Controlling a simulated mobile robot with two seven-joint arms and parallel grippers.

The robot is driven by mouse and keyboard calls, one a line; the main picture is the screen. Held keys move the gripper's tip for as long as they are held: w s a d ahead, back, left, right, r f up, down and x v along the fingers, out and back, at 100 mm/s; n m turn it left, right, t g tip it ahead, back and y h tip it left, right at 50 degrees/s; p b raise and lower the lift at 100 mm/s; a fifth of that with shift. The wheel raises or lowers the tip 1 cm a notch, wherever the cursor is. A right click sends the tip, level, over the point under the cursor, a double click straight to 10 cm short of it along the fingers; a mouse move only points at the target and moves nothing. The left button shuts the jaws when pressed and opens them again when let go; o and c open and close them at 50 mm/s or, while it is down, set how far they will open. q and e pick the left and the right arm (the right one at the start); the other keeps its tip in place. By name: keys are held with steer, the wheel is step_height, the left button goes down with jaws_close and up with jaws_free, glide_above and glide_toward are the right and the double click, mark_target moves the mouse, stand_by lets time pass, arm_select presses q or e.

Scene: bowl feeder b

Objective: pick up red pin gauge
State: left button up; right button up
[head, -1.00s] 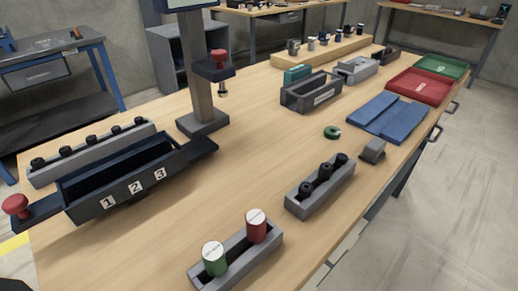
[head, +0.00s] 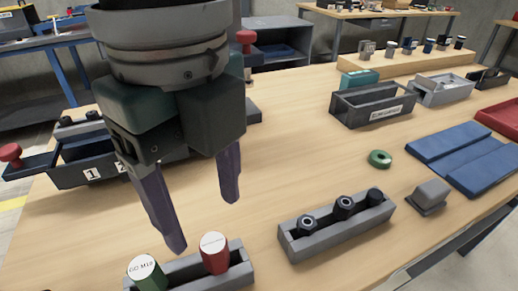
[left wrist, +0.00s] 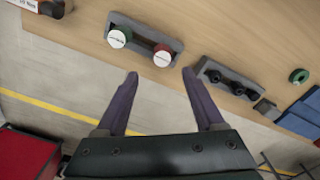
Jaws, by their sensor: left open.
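The red pin gauge (head: 214,253) stands upright in a grey holder (head: 188,272) at the front of the bench, with a white label on its top. The green pin gauge (head: 146,274) stands in the same holder, to its left. My left gripper (head: 206,222) is open and empty, its purple fingers pointing down above and behind the holder in the head view. In the left wrist view the red pin gauge (left wrist: 162,56) shows beyond the open fingertips (left wrist: 158,74), apart from them. My right gripper is not in view.
A grey block with several black parts (head: 338,228) stands right of the holder. A green ring (head: 380,159), a grey block (head: 430,195) and blue mats (head: 465,158) lie further right. The numbered bin (head: 85,172) is partly hidden behind my arm.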

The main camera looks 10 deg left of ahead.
mark_target(213, 243)
arm_select(q)
steer(key=f, duration=0.7)
steer(key=shift+w+a+f+b, duration=0.1)
steer(key=shift+w+f+b, duration=0.1)
steer(key=shift+f+b, duration=0.2)
jaws_close()
